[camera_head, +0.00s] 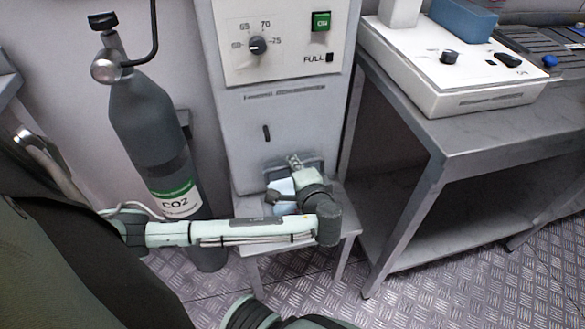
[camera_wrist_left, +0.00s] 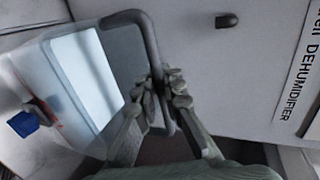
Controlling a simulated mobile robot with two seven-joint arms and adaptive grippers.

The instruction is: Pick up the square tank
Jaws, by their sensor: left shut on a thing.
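The square tank (camera_wrist_left: 62,90) is a pale translucent box with a grey handle bar (camera_wrist_left: 150,45) and a blue cap (camera_wrist_left: 22,123) on its left side in the wrist view. In the head view only a small whitish part of the tank (camera_head: 283,187) shows, at the low front of the dehumidifier, partly hidden by my wrist. My left gripper (camera_wrist_left: 167,92) is shut on the handle bar, with its fingers on either side of it. In the head view the left gripper (camera_head: 295,165) is small and partly hidden. My right gripper is not in view.
The white dehumidifier (camera_head: 290,120) stands on a low metal stand (camera_head: 350,222). A grey CO2 cylinder (camera_head: 150,125) stands close on the left. A metal table (camera_head: 470,135) with a white device (camera_head: 450,75) is on the right. The patterned floor in front is partly clear.

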